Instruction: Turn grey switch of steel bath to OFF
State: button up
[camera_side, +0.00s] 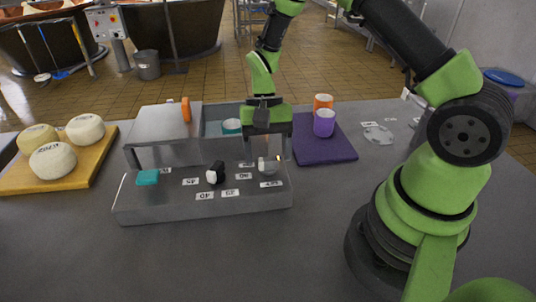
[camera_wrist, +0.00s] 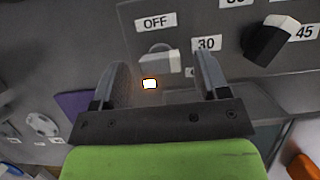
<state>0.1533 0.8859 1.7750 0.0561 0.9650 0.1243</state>
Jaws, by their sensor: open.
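The grey switch (camera_side: 269,164) sits at the right end of the sloped front panel of the steel bath (camera_side: 130,205). In the wrist view, the grey switch (camera_wrist: 160,62) lies below the OFF label (camera_wrist: 155,22) and left of the 30 label (camera_wrist: 206,43). Its exact setting is hard to read. My gripper (camera_side: 267,160) points down over it, open and empty. In the wrist view, the fingers of my gripper (camera_wrist: 161,68) appear on either side of the switch; contact cannot be told.
A black-and-white knob (camera_side: 215,173) and a teal switch (camera_side: 148,177) are further left on the panel. Orange (camera_side: 323,101) and purple (camera_side: 324,123) cups stand on a purple mat (camera_side: 335,150) behind right. Cheeses lie on a wooden board (camera_side: 75,180) at left.

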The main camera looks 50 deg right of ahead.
jog(key=shift+s+a+f, duration=0.15)
jog(key=shift+f, duration=0.35)
jog(key=shift+c, duration=0.5)
jog(key=c, duration=0.8)
